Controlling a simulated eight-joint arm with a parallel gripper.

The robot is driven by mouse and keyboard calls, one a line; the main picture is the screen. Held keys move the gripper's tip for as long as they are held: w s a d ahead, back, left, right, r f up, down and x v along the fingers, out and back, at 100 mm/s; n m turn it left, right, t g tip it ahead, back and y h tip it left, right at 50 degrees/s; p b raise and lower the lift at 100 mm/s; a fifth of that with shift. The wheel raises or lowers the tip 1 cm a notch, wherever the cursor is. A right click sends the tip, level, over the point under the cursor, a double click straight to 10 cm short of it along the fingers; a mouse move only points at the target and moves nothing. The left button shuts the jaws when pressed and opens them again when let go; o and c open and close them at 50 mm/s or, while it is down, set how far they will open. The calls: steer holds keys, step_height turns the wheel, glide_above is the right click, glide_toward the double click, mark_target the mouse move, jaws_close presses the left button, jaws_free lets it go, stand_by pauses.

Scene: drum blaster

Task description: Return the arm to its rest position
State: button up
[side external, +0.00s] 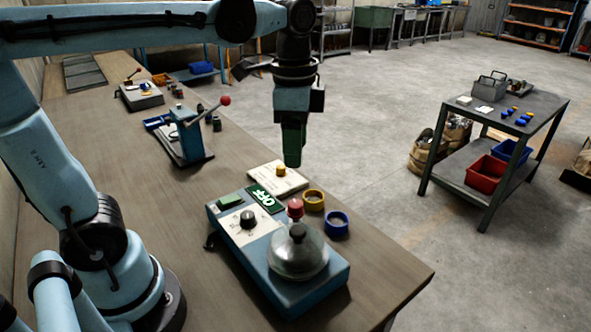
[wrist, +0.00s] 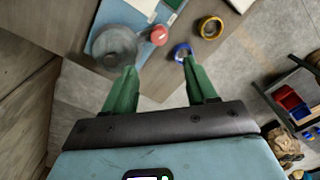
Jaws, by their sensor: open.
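My gripper (side external: 292,160) hangs in the air above the far side of the drum blaster, fingers pointing down. In the wrist view its two green fingers (wrist: 158,82) are spread apart with nothing between them. The drum blaster (side external: 320,288) is a blue box on the near end of the bench. In the wrist view the dome (wrist: 113,47) lies beyond the left finger.
A yellow ring (side external: 313,199) and a blue ring (side external: 336,223) lie beside the box. A lever press (side external: 190,140) and other devices stand farther along the wooden bench (side external: 130,215). A metal cart (side external: 540,105) with red and blue bins stands to the right, across open floor.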

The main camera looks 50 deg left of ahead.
steer(key=s+a+f+n+t, duration=0.1)
steer(key=s+f+n+t, duration=0.2)
steer(key=f+n+t, duration=0.3)
steer(key=shift+a+f+n+t, duration=0.4)
steer(key=shift+f+n, duration=0.2)
steer(key=shift+n, duration=0.9)
